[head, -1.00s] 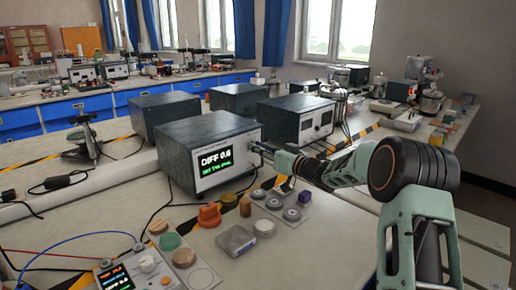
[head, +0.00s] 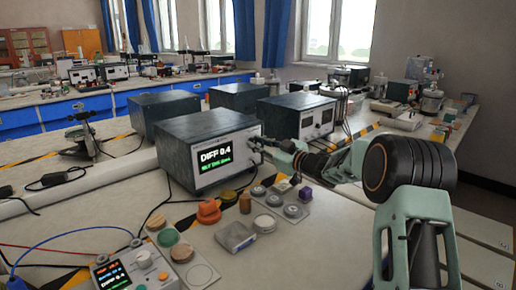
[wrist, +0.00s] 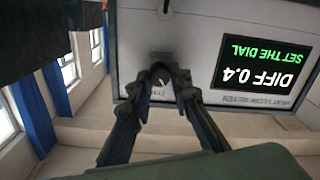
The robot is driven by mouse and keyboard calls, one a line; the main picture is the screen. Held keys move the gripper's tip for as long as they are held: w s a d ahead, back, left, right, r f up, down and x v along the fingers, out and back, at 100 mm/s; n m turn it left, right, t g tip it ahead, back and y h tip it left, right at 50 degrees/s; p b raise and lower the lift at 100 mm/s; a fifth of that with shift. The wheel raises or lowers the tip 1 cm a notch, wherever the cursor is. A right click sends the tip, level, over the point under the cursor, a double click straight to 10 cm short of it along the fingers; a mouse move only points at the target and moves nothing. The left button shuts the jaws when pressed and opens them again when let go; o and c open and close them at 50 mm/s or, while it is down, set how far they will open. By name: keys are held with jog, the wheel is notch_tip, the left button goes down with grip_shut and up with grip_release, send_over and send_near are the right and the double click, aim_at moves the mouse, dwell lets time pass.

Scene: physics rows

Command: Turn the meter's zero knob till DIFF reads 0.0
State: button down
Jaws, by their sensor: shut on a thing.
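The meter (head: 190,150) is a dark box with a light front panel, standing on the bench. Its screen (head: 214,158) reads DIFF 0.4 in white over a green line. In the wrist view the screen (wrist: 262,67) appears upside down, and the green line reads SET THE DIAL. My gripper (head: 256,146) reaches in from the right to the panel, right of the screen. In the wrist view my gripper (wrist: 161,80) is shut on the zero knob (wrist: 160,76). The fingers hide most of the knob.
In front of the meter lie several knobs and caps, an orange one (head: 208,212) among them, and a small grey box (head: 236,237). A small device with a lit screen (head: 113,274) is at front left. Other dark instruments (head: 296,116) stand behind.

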jog(key=shift+n+b, duration=2.5)
jog(key=shift+n, duration=1.7)
jog(key=c, duration=1.8)
grip_release()
jog(key=shift+o, duration=0.2)
jog(key=v, duration=1.2)
